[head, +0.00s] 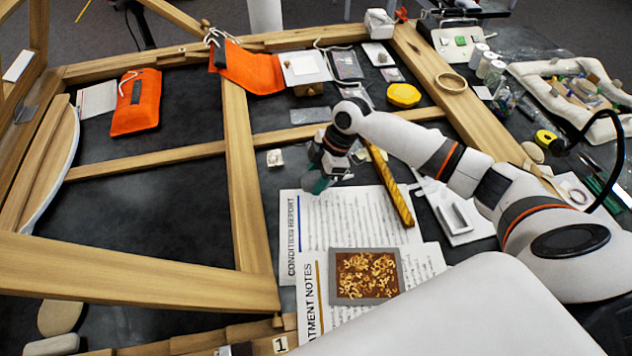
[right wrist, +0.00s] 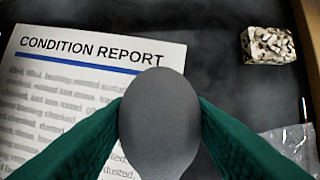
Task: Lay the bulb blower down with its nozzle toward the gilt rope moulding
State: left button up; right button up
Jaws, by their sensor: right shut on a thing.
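My right gripper (head: 318,182), with green fingers, is shut on the grey bulb blower (right wrist: 160,120) above the condition report (head: 300,215). In the right wrist view the rounded grey bulb sits between both fingers (right wrist: 160,125). I cannot make out its nozzle, and in the head view the blower is hard to tell from the gripper. The gilt rope moulding (head: 391,190) lies slanted across the papers, to the right of the gripper. The report also shows in the right wrist view (right wrist: 70,95). My left gripper is not in view.
A small carved fragment (head: 275,158) lies left of my gripper and shows in the wrist view (right wrist: 268,45). A framed tray of gilt flakes (head: 338,292) sits on the treatment notes (head: 420,262). Wooden frame bars (head: 243,170) border the dark surface. A white tray (head: 455,215) stands right.

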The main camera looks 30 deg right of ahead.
notch_tip(320, 180, down, 2)
jog(key=shift+f, duration=0.4)
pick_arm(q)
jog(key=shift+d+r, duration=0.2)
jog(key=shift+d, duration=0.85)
pick_arm(e)
jog(key=shift+f, duration=0.15)
jog(key=o, duration=1.1)
jog(key=shift+c, duration=0.2)
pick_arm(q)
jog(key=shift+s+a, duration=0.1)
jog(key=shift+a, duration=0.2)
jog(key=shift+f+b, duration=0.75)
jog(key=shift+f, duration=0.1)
pick_arm(e)
jog(key=v, duration=1.2)
jog(key=shift+s+d, duration=0.1)
